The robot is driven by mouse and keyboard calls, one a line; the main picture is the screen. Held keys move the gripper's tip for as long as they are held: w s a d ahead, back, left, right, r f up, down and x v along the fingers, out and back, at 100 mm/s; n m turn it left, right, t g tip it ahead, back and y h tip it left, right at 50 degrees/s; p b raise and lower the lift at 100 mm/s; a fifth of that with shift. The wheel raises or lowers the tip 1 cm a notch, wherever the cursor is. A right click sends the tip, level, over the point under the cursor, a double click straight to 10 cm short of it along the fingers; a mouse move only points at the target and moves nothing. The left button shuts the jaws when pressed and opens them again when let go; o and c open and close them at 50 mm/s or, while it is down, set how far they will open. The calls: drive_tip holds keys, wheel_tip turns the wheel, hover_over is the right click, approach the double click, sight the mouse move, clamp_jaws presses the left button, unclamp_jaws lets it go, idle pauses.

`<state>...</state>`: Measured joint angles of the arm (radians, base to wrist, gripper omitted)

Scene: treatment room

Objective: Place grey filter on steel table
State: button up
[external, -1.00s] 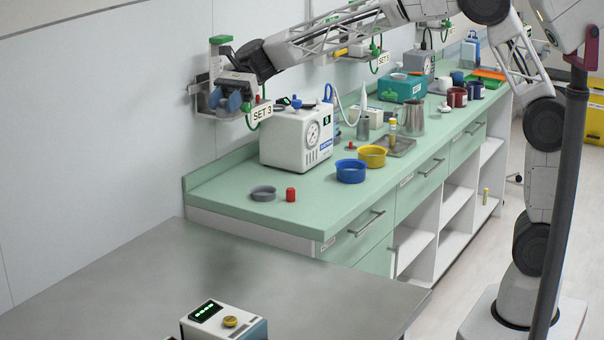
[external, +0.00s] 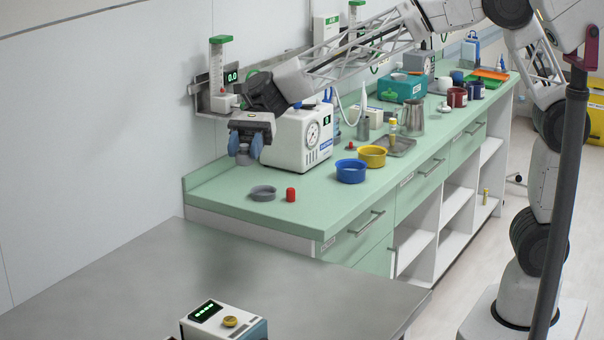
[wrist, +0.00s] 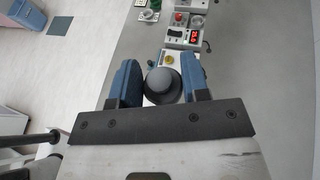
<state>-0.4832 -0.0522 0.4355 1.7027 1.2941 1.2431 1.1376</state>
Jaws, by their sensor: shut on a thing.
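The grey filter (wrist: 163,80), round with a stepped top, sits between the blue fingers of my gripper (wrist: 161,85) in the wrist view. In the external view my gripper (external: 246,148) is shut on the filter (external: 244,157) and points down. It holds the filter in the air in front of the wall, left of the white pump unit and above the counter's left end. The steel table (external: 120,285) lies lower, in the foreground. The fingers hide the sides of the filter.
A white box with a green display (external: 215,322) stands at the table's front edge. The green counter (external: 325,205) carries a grey dish (external: 263,194), a red cap (external: 291,195), and blue and yellow bowls. The table's middle is bare.

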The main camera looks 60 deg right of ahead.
wheel_tip(320, 180, down, 31)
drive_tip(key=shift+f, duration=0.15)
hover_over(185, 306)
drive_tip(key=shift+s+f, duration=0.1)
drive_tip(key=shift+f, duration=0.65)
idle(0.4)
drive_tip(key=shift+f, duration=1.75)
drive_tip(key=shift+f, duration=0.15)
drive_tip(key=o, duration=0.9)
